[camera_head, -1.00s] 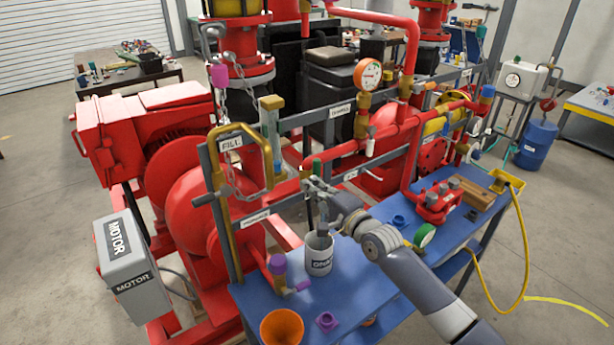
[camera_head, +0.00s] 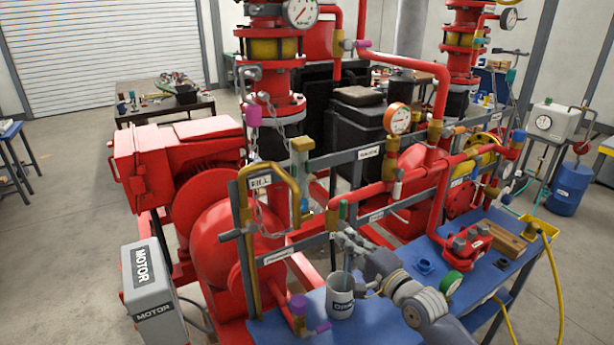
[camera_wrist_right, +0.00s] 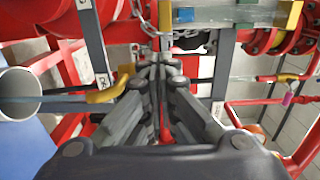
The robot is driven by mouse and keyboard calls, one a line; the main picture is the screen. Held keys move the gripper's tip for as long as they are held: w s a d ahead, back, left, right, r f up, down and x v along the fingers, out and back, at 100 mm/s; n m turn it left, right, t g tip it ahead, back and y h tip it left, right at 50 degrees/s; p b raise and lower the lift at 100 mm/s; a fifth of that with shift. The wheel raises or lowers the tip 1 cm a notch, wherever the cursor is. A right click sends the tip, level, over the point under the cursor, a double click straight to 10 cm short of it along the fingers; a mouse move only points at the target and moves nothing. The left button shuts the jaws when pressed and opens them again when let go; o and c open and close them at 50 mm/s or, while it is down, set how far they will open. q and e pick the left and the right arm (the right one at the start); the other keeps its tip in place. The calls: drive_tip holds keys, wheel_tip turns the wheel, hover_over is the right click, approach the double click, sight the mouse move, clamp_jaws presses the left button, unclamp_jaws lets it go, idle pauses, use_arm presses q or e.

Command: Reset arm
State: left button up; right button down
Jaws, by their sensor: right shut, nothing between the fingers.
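My right arm (camera_head: 412,298) reaches in from the lower right of the head view. Its gripper (camera_head: 346,238) is beyond and above the white labelled mug (camera_head: 341,303), near the pipework rail, apart from the mug. In the right wrist view the gripper (camera_wrist_right: 156,66) has its fingers together and holds nothing. It points toward the pump skid, with a hanging chain (camera_wrist_right: 190,43) beyond the fingertips. The mug also shows at the left edge of the wrist view (camera_wrist_right: 18,98). My left gripper is not in view.
The blue bench (camera_head: 385,322) also carries a red valve manifold (camera_head: 462,250), a green-rimmed roll (camera_head: 451,283) and a wooden block (camera_head: 497,237). Red pipes and the grey rail (camera_head: 325,160) stand close around the gripper. Open floor lies at the left.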

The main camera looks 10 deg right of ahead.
drive_tip(key=s+a+f+n+g+h, duration=0.1)
drive_tip(key=s+a+f+n+g, duration=0.25)
drive_tip(key=s+f, duration=0.4)
drive_tip(key=s+a+f+n+g+h, duration=0.1)
drive_tip(key=s+a+f+n+g, duration=0.15)
drive_tip(key=s+f+n, duration=0.5)
drive_tip(key=s+d+f+n+g+h, duration=0.2)
drive_tip(key=s+d+g, duration=0.2)
drive_tip(key=s, duration=0.9)
drive_tip(key=s+d+f+n+g+h, duration=0.1)
drive_tip(key=s+d+n+g+h, duration=0.2)
drive_tip(key=s, duration=0.9)
wheel_tip(320, 180, down, 34)
drive_tip(key=s+g+b, duration=0.1)
drive_tip(key=b, duration=0.7)
drive_tip(key=s+d+f+b, duration=0.2)
drive_tip(key=s+f+b, duration=0.1)
drive_tip(key=s+f, duration=0.5)
drive_tip(key=s+d+f+g+b, duration=0.1)
drive_tip(key=s+d+f+b, duration=0.1)
drive_tip(key=s+f, duration=0.7)
wheel_tip(320, 180, down, 6)
drive_tip(key=shift+f+b, duration=0.1)
drive_tip(key=shift+b, duration=0.6)
